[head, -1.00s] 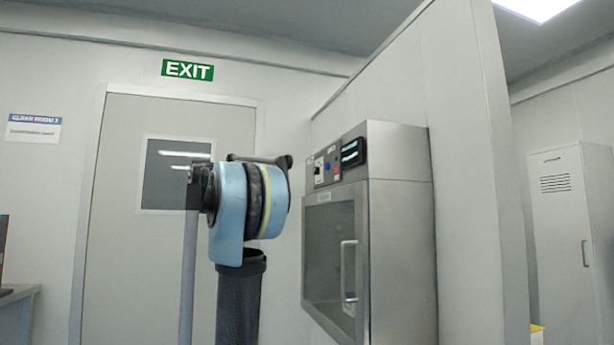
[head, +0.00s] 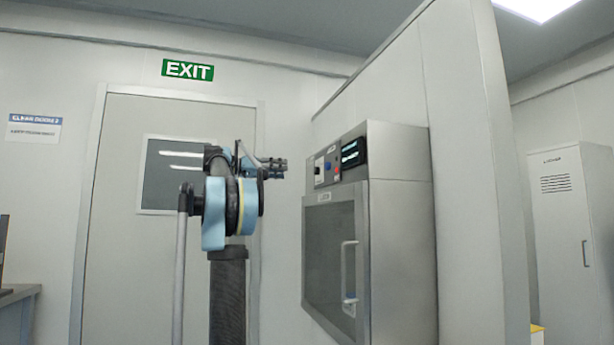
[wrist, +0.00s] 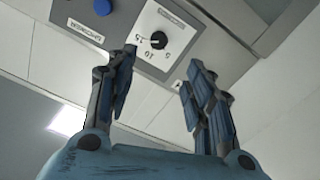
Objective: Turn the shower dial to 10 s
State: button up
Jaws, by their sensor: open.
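The dial is a small black knob (wrist: 158,40) on a white plate marked 5, 10 and 15, near the top of the wrist view. A light mark on its side appears to face the 15, but it is too small to be sure. In the head view the dial plate (head: 318,164) is on the upper control panel of the steel cabinet (head: 398,240). My gripper (head: 277,168) is left of the panel, apart from it. In the wrist view my gripper (wrist: 162,62) is open and empty, its two fingers below and either side of the knob, not visibly touching it.
A blue button (wrist: 102,6) sits beside the dial, with a lit display (head: 351,152) to the right in the head view. The cabinet's glass door has a white handle (head: 349,275). A partition wall (head: 465,180) stands behind; a door (head: 130,240) is at left.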

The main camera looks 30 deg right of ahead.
aim_at(317, 171)
jog(key=x, duration=1.3)
jog(key=shift+w, duration=0.1)
